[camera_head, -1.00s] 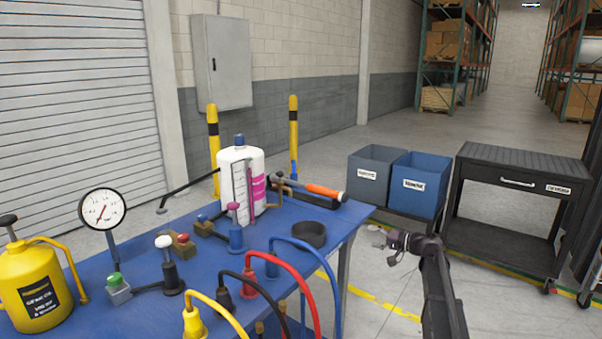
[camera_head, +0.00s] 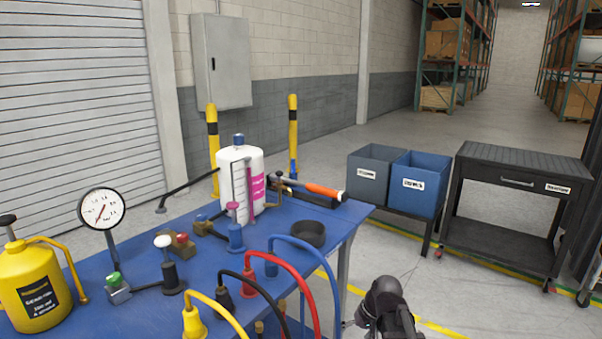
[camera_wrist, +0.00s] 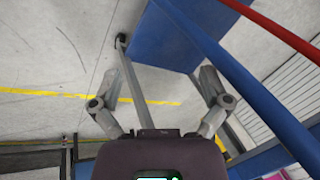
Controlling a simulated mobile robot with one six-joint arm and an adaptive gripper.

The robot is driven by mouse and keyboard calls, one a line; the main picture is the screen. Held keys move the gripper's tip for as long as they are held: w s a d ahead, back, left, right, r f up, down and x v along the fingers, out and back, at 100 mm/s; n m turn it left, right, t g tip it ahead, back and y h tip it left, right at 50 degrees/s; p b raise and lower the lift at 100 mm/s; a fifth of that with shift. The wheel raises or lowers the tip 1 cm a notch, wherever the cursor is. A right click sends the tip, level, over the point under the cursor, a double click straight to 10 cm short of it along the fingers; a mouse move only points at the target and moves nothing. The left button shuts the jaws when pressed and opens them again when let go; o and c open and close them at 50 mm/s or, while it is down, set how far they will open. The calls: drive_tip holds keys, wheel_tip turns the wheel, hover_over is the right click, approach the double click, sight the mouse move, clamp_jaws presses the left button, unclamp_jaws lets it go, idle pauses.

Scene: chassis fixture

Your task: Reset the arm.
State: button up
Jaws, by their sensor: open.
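In the wrist view my gripper (camera_wrist: 159,74) is open, its two fingers spread wide with nothing between them. Beyond them are the grey floor, a table leg and the blue workbench (camera_wrist: 180,38). In the head view my dark arm (camera_head: 385,300) is at the bottom, right of the blue workbench (camera_head: 215,287); the fingers cannot be made out clearly there. A blue hose (camera_wrist: 225,65) and a red hose (camera_wrist: 275,28) cross the right side of the wrist view.
The bench holds a gauge (camera_head: 101,208), a yellow can (camera_head: 32,290), a white bottle (camera_head: 232,180), an orange-handled tool (camera_head: 325,191), a black ring (camera_head: 308,234) and looping hoses. A grey bin (camera_head: 373,180), a blue bin (camera_head: 416,186) and a black cart (camera_head: 512,183) stand behind my arm.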

drive_tip(key=s+d+f+g+h, duration=0.15)
drive_tip(key=s+h, duration=0.25)
drive_tip(key=s, duration=0.5)
wheel_tip(320, 180, up, 16)
drive_tip(key=d+p, duration=0.1)
drive_tip(key=p, duration=1.5)
drive_tip(key=shift+r, duration=0.15)
